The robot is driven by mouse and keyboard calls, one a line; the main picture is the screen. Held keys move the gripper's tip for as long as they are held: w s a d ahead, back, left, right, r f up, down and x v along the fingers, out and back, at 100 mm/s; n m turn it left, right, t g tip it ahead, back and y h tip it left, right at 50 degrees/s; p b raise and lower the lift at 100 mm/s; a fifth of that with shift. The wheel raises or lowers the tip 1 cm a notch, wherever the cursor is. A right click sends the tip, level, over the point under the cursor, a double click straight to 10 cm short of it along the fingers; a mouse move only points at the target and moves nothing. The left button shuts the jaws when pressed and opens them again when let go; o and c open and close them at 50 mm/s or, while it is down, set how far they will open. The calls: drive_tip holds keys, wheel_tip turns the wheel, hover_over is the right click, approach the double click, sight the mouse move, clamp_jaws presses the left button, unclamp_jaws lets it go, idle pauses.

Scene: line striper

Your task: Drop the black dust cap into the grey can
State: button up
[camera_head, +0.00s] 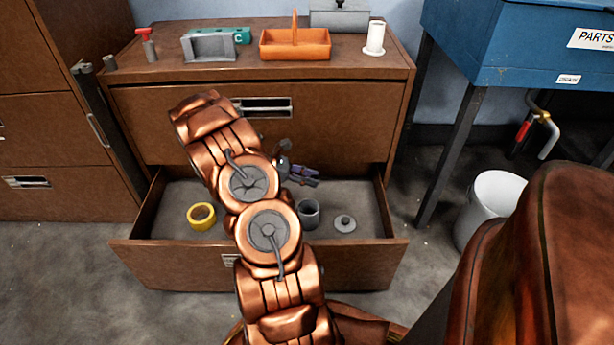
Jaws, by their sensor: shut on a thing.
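My gripper (312,177) is over the open drawer, with its fingers pointing right. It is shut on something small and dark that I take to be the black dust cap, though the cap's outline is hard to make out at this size. The grey can (309,216) stands upright in the drawer, open at the top, with a dark inside. It is just below my gripper in the picture, and the two look apart. My arm hides the middle of the drawer to the left of the can.
The open drawer (375,251) also holds a yellow tape roll (201,224) and a grey knobbed lid (345,224). A white bucket (485,209) stands on the floor at right.

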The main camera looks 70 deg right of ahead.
wheel_tip(320, 180, down, 5)
drive_tip(key=b, duration=0.3)
drive_tip(key=shift+r, duration=0.15)
drive_tip(key=o, duration=0.8)
drive_tip(key=shift+o, duration=0.2)
drive_tip(key=v, duration=1.2)
drive_tip(key=shift+r, duration=0.15)
